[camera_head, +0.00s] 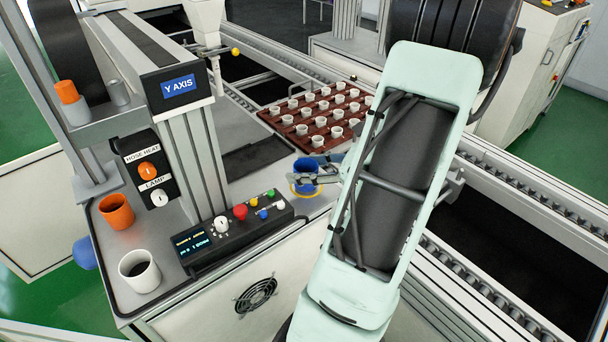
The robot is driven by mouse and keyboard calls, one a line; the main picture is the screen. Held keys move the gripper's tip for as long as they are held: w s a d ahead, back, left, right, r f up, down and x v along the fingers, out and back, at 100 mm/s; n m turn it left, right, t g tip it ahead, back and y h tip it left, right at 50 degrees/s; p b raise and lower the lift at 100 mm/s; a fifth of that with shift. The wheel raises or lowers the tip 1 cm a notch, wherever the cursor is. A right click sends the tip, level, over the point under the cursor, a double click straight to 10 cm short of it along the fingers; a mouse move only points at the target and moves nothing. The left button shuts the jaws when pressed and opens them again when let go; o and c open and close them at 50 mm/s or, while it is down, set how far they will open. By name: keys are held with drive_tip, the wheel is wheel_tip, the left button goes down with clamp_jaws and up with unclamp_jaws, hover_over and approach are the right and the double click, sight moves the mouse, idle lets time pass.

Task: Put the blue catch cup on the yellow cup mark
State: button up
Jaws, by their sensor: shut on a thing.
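The blue catch cup (306,168) is near the front edge of the grey machine deck, right of the control box. My gripper (302,178) reaches in from the right and is shut on the cup, with a finger across its near side. A yellow mark (306,193) shows as a partial ring at the cup's base; the cup hides the rest. The cup looks upright and over the mark. I cannot tell whether its base touches the deck or is slightly above it.
A maroon tray (262,116) of small white cups lies behind the blue cup. The control box (237,230) with buttons stands to the left. My arm hides the deck at right.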

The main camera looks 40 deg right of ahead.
drive_tip(key=shift+f, duration=0.1)
drive_tip(key=shift+f, duration=0.1)
drive_tip(key=o, duration=0.6)
drive_tip(key=shift+f, duration=0.1)
drive_tip(key=o, duration=0.5)
drive_tip(key=shift+c, duration=0.2)
drive_tip(key=shift+r, duration=0.3)
drive_tip(key=p+v, duration=0.1)
drive_tip(key=v, duration=1.1)
